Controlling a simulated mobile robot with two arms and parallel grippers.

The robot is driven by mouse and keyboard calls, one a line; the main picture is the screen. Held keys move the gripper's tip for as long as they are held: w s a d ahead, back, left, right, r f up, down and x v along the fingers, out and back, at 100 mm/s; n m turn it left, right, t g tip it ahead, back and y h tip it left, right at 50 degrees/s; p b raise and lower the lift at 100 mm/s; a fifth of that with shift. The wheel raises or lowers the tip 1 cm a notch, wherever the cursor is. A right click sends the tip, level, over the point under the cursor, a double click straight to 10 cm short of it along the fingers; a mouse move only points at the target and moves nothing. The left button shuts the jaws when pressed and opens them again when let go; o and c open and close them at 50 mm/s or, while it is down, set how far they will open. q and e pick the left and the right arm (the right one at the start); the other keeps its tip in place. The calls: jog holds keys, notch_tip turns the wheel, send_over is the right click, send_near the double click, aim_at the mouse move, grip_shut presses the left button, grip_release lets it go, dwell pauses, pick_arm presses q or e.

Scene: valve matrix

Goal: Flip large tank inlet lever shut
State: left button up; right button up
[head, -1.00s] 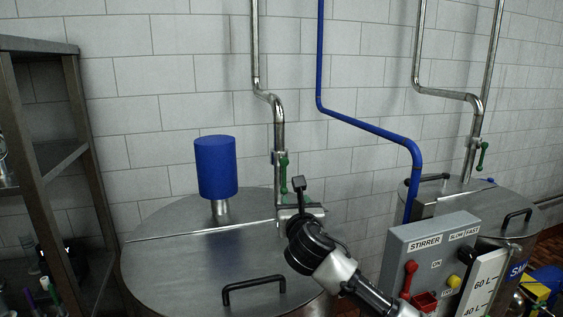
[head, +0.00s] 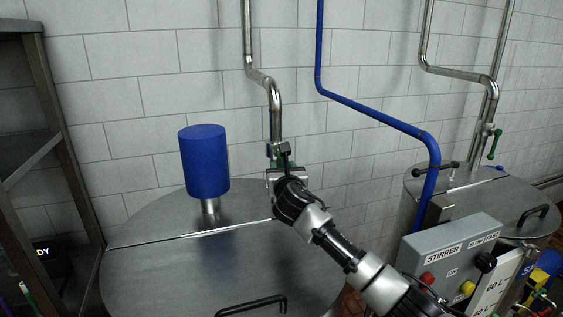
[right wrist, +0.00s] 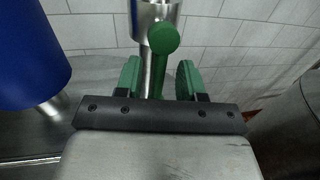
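The large tank (head: 235,262) is a steel vessel with a lid at the front left. Its steel inlet pipe (head: 275,115) comes down the wall behind it. The green inlet lever (right wrist: 163,40) shows in the right wrist view, its round end just beyond the fingers and centred between them. In the head view, my right gripper (head: 283,166) is at the lower end of this pipe and mostly hides the lever. In the right wrist view, the gripper's green fingers (right wrist: 160,80) are apart, with gaps beside the lever. My left gripper is out of view.
A blue cylinder (head: 204,162) stands on the tank lid, left of my right gripper; it also shows in the right wrist view (right wrist: 28,55). A grey stirrer box (head: 450,255), a blue pipe (head: 430,180) and a smaller tank (head: 480,200) are to the right. A dark shelf (head: 62,150) stands left.

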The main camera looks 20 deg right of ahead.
jog(key=shift+w+d+r, duration=0.15)
jog(key=shift+w, duration=1.1)
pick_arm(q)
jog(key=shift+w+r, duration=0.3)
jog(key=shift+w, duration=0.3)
pick_arm(e)
grip_shut()
